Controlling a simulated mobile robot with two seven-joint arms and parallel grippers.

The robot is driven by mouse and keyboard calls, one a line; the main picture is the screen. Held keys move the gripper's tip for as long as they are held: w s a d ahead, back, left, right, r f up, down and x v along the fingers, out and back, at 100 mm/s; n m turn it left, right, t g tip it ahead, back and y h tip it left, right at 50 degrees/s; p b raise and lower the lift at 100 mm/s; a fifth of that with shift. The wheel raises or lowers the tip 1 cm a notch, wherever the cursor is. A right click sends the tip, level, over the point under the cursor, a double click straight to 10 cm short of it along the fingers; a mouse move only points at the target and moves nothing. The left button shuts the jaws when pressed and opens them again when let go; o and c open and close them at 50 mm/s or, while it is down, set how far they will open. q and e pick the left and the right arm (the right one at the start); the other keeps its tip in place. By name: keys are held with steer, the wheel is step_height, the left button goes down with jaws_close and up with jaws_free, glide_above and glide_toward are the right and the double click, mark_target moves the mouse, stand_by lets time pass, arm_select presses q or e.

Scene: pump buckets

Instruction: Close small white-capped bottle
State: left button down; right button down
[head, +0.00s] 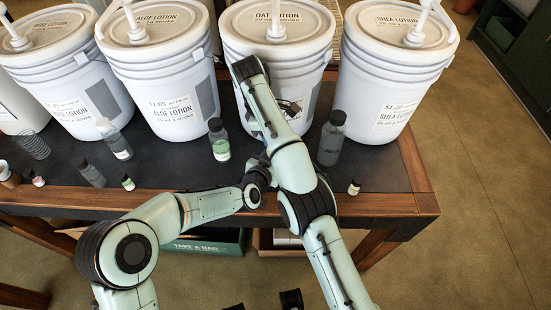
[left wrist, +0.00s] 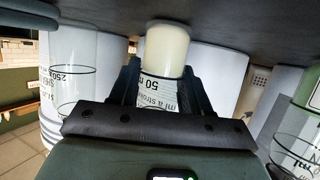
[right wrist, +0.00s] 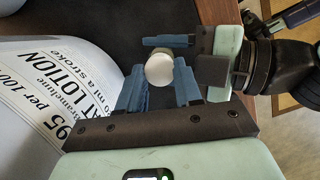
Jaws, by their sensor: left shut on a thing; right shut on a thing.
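My left gripper (left wrist: 168,92) is shut on a small clear bottle (left wrist: 166,52), which shows upside down in the left wrist view. The bottle has cream-coloured content and a "50 ml" label. My right gripper (right wrist: 157,88) is shut on a round white cap (right wrist: 159,69), seen from above. The left gripper's fingers (right wrist: 170,42) reach in beside the cap from the right in the right wrist view. Whether the cap touches the bottle neck or sits on it is hidden. In the head view my crossed arms cover both fingertips, the bottle and the cap.
Several white pump buckets (head: 160,75) line the table's back. Other bottles stand on the dark tabletop (head: 385,165), including a green-content one (head: 219,140), a tall grey one (head: 331,138) and a tiny one (head: 354,187) near the wooden edge. A green bag box (head: 205,243) is below.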

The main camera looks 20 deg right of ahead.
steer(key=c, duration=0.6)
jaws_free()
steer(key=shift+c, duration=0.2)
steer(key=r+n, duration=0.1)
steer(key=n, duration=0.1)
steer(key=r+n, duration=0.2)
steer(key=d+r+n+t, duration=0.1)
steer(key=r+n, duration=0.1)
steer(key=shift+s, duration=0.4)
step_height(320, 180, up, 7)
steer(key=s+a+n+t, duration=0.2)
steer(key=n+t, duration=0.1)
steer(key=n, duration=0.7)
steer(key=shift+s+a+f+y, duration=0.2)
steer(key=shift+s+a+y, duration=0.05)
steer(key=shift+a+y, duration=0.15)
steer(key=shift+f, duration=0.1)
steer(key=x, duration=1.2)
